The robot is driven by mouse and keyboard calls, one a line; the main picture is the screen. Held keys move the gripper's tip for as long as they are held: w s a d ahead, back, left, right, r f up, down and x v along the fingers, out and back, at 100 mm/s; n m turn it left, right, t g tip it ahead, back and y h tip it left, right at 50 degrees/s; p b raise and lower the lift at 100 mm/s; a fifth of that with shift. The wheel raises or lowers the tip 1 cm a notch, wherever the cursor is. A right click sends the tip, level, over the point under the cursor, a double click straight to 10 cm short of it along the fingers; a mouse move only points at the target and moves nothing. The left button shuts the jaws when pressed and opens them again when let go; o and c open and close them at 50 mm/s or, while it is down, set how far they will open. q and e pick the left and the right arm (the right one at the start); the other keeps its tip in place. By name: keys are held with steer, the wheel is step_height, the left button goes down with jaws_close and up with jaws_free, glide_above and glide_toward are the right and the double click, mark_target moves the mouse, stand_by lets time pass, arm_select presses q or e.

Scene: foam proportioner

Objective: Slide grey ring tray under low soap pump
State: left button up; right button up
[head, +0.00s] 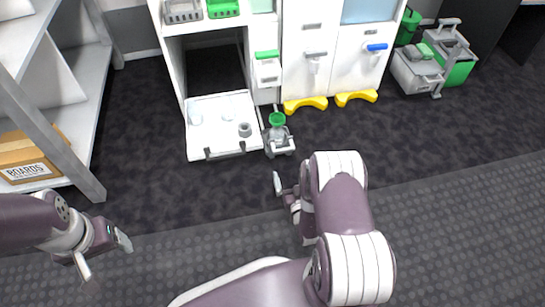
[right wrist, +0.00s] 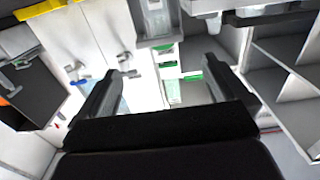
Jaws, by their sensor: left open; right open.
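I cannot tell for sure which one is the ring tray. A low green-topped dispenser (head: 267,70), likely the low soap pump, is on the cabinet front above. My right gripper (head: 281,192) is open and empty, in front of the grey piece and apart from it. My left gripper (head: 104,255) is open and empty over bare floor.
The white panel (head: 203,140) lies before the bay. Yellow pieces (head: 305,104) sit at the cabinet's foot. Grey and green containers (head: 433,65) stand at the right. A shelf unit (head: 84,105) with a cardboard box (head: 30,160) is at the left. The floor between is clear.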

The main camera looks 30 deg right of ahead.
mark_target(284, 150)
steer(key=b+x, duration=0.5)
steer(key=x, duration=0.6)
steer(key=shift+b, duration=0.4)
steer(key=shift+w+r, duration=0.15)
steer(key=shift+w, duration=0.15)
